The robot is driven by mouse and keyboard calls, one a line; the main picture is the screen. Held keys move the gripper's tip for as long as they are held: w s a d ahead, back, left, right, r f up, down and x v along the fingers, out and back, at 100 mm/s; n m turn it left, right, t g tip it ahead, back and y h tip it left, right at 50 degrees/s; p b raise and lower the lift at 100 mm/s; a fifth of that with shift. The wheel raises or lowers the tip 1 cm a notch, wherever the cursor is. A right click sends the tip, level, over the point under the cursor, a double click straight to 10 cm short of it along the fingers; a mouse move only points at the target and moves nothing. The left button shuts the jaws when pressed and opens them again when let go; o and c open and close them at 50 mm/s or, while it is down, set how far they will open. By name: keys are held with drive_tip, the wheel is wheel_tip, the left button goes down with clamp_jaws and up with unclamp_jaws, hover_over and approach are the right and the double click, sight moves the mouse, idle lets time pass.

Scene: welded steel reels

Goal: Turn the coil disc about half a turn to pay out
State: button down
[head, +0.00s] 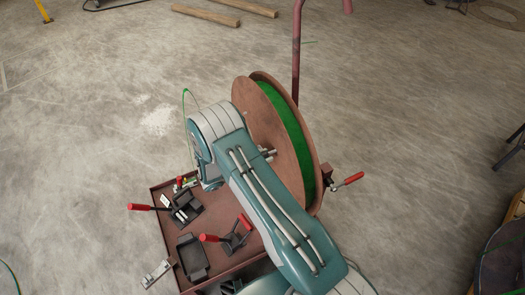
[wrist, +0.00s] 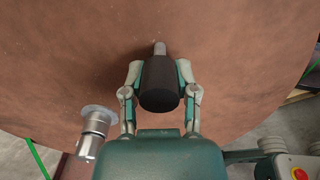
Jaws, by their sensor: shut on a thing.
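The coil disc (head: 257,115) is a large reddish-brown reel flange standing upright in the head view, with green line wound between it and a second flange. Its flat face (wrist: 220,45) fills most of the wrist view. A black cylindrical handle (wrist: 160,82) on a short metal pin stands out from that face. My gripper (wrist: 160,85) is shut on the black handle, one finger on each side. A silver hub or axle end (wrist: 95,128) shows at the lower left of the wrist view. In the head view my arm hides the gripper and the handle.
A brown tray (head: 160,215) with red-handled clamps (head: 185,208) lies left of my arm. A red-handled lever (head: 348,180) sticks out right of the reel. A reddish post (head: 297,50) rises behind it. A box with a red button (wrist: 299,174) is at lower right in the wrist view.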

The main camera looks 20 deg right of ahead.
sight(279, 161)
drive_tip(key=shift+s+d+f+m, duration=0.2)
drive_tip(key=shift+s+f+m, duration=0.1)
drive_tip(key=shift+s+f, duration=0.8)
drive_tip(key=shift+r, duration=0.15)
drive_tip(key=shift+c, duration=1.9)
unclamp_jaws()
drive_tip(key=shift+w, duration=0.1)
drive_tip(key=shift+a, duration=0.1)
drive_tip(key=s+a, duration=0.1)
drive_tip(key=a, duration=1)
drive_tip(key=shift+s+a, duration=0.35)
drive_tip(key=shift+a, duration=0.05)
